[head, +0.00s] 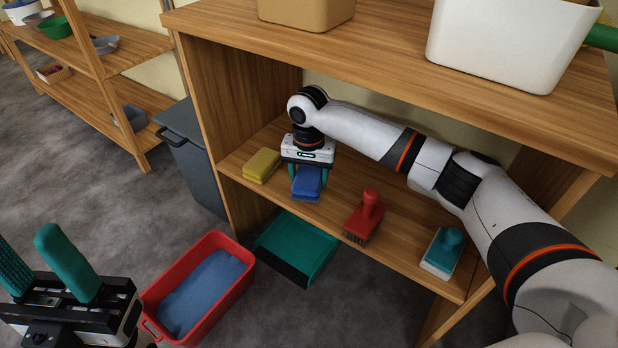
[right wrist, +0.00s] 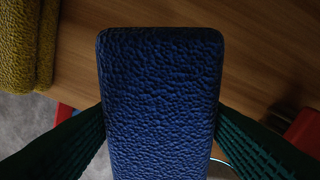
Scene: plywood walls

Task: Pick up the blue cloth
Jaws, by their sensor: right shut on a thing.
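The blue cloth (head: 308,183) is a thick, folded-looking block with a pebbled surface, at the front edge of the lower shelf (head: 335,205). My right gripper (head: 308,174) reaches down to it from above and is shut on it. In the right wrist view the blue cloth (right wrist: 160,80) fills the middle, with a green finger against each side. Whether its underside still touches the shelf I cannot tell. My left gripper (head: 42,268) is at the lower left, open and empty, its teal fingers apart.
A yellow cloth (head: 262,165) lies left of the blue one. A red brush (head: 366,213) and a teal-handled brush (head: 443,253) stand to the right. The upper shelf board (head: 400,85) is above my right arm. A red bin (head: 225,243) and teal dustpan (head: 295,247) are on the floor.

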